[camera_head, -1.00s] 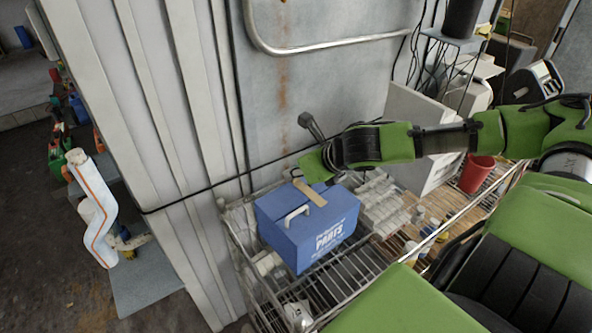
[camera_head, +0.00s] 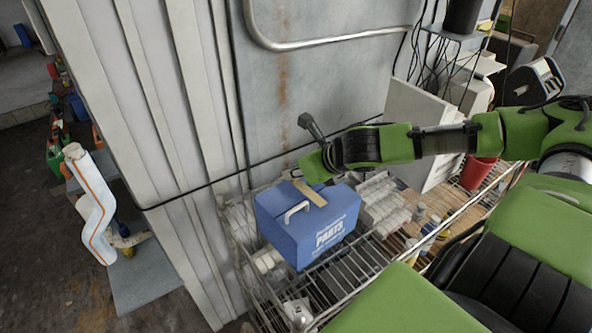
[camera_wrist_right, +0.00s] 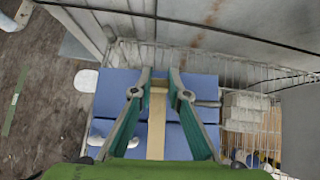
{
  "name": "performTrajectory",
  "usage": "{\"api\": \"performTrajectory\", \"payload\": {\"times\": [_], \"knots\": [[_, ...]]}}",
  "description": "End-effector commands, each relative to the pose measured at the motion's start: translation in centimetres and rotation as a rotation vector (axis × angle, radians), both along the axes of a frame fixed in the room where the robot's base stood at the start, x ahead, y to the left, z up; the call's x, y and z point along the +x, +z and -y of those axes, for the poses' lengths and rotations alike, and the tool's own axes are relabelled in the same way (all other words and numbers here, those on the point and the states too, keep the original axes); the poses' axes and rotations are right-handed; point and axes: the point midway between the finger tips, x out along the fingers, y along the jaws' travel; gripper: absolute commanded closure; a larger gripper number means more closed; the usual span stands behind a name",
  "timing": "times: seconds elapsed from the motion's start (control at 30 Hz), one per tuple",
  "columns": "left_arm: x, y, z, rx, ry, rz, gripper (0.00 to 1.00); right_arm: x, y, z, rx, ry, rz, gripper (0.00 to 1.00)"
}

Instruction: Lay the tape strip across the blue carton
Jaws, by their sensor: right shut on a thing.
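The blue carton (camera_head: 283,236), lettered "PARTS" with a white handle, stands on the wire shelf; its blue top also fills the middle of the right wrist view (camera_wrist_right: 112,88). The tan tape strip (camera_head: 311,194) shows over the carton's top beside the handle. In the right wrist view the strip (camera_wrist_right: 156,130) runs lengthwise between the fingers. My right gripper (camera_wrist_right: 159,76) is shut on the strip, just above the carton; in the head view the gripper (camera_head: 312,165) partly hides that end. I cannot tell whether the strip touches the carton all along. My left gripper is not in view.
The wire rack (camera_head: 250,278) holds white boxes (camera_head: 381,203) and small bottles right of the carton. A red bin (camera_head: 477,171) stands farther right. A ribbed wall panel (camera_head: 165,110) is close on the left, with a dark cable across it.

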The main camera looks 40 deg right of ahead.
Motion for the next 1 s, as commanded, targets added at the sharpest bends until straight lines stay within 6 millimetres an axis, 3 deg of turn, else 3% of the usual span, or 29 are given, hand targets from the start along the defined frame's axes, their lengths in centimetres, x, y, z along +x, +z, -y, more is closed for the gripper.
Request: {"api": "performTrajectory", "payload": {"times": [0.6, 0.63, 0.7, 1.0], "knots": [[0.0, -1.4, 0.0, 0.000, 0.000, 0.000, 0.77, 0.0, -1.7, 0.0, 0.000, 0.000, 0.000, 0.93], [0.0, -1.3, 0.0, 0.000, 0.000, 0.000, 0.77, 0.0, -1.6, 0.0, 0.000, 0.000, 0.000, 0.79], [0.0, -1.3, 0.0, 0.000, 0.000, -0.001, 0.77, 0.0, -1.5, 0.0, 0.000, 0.000, 0.000, 0.65], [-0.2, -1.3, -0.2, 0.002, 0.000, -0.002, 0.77, 0.0, -1.5, 0.0, -0.001, 0.001, 0.000, 0.65]]}}
